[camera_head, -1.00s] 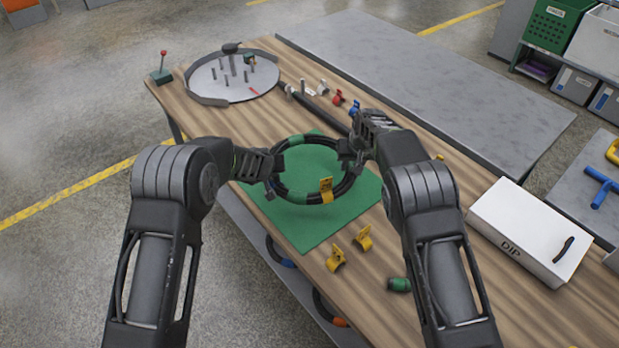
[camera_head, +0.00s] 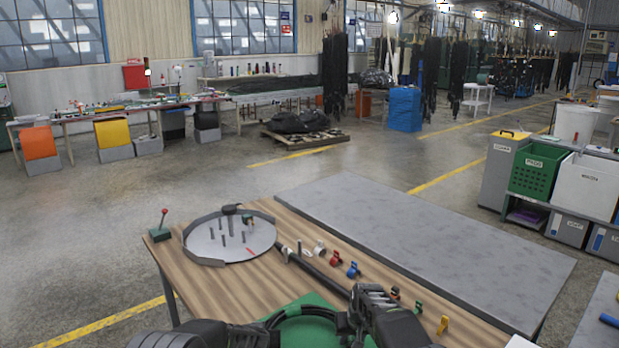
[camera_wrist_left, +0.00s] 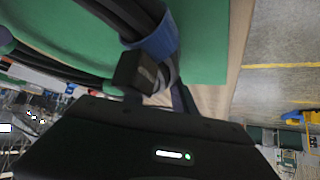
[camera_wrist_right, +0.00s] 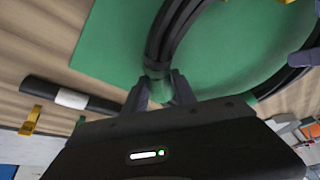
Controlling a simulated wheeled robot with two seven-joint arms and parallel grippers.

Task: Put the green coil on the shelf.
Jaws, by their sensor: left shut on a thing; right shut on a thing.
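The coil (camera_head: 290,314) is a bundle of black hose with green bands, cut off by the bottom edge of the head view. It is over the green mat (camera_head: 318,300); whether it touches the mat is unclear. My right gripper (camera_head: 354,318) is shut on its right side; the right wrist view shows the hose (camera_wrist_right: 162,42) running between the fingers. My left gripper (camera_head: 266,336) is shut on the opposite side, mostly cut off. In the left wrist view the hose bundle (camera_wrist_left: 120,15) has a blue piece around it near the fingers.
A round peg tray (camera_head: 230,243) and a small red-lever box (camera_head: 159,230) stand at the table's far left. A black tube (camera_head: 320,270) and several coloured clips (camera_head: 353,270) lie beyond the coil. The grey panel (camera_head: 390,225) is bare. Green (camera_head: 537,170) and white bins stand far right.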

